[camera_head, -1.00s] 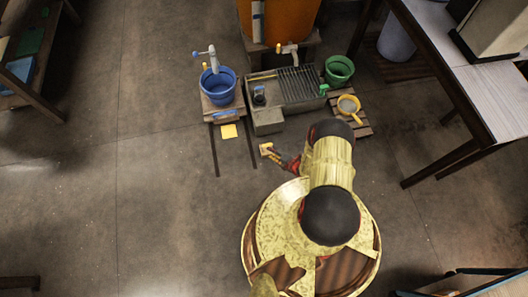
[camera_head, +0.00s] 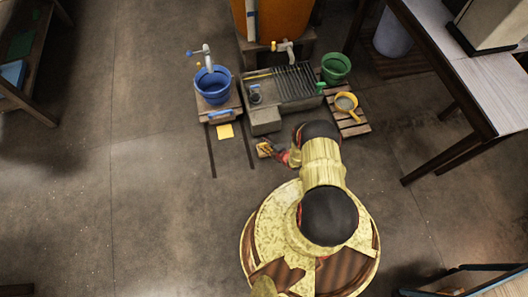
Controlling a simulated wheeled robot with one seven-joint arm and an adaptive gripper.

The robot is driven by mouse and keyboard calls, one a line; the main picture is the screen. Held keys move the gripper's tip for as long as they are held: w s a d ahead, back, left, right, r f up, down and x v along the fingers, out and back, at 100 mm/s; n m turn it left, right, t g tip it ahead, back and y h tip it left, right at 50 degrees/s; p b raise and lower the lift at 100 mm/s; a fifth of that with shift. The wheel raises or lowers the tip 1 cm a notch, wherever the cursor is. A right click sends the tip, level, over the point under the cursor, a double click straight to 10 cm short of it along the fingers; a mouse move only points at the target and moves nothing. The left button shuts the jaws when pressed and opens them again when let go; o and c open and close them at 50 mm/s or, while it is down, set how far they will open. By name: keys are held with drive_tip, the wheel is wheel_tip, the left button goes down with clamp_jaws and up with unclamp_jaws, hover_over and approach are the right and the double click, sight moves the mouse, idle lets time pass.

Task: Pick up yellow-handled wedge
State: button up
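I cannot make out a yellow-handled wedge for certain. My gripper (camera_head: 267,149) is low over the floor, just in front of the stone sink (camera_head: 265,121). A small yellow and brown shape shows at its tip; whether it is part of the gripper or a separate thing, I cannot tell. The finger opening is too small to read. A flat yellow piece (camera_head: 225,131) lies on the floor left of my gripper, apart from it. A thin yellow stick (camera_head: 258,75) lies along the back left of the sink.
A blue bucket (camera_head: 213,87) stands on a wooden stand left of the sink. A green bucket (camera_head: 337,69) and a yellow pot (camera_head: 346,104) stand right of it, the pot on a slatted pallet (camera_head: 354,128). A table (camera_head: 478,95) is at right.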

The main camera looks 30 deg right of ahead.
drive_tip(key=shift+w+f, duration=0.15)
drive_tip(key=shift+w, duration=0.05)
drive_tip(key=shift+c, duration=1.3)
clamp_jaws()
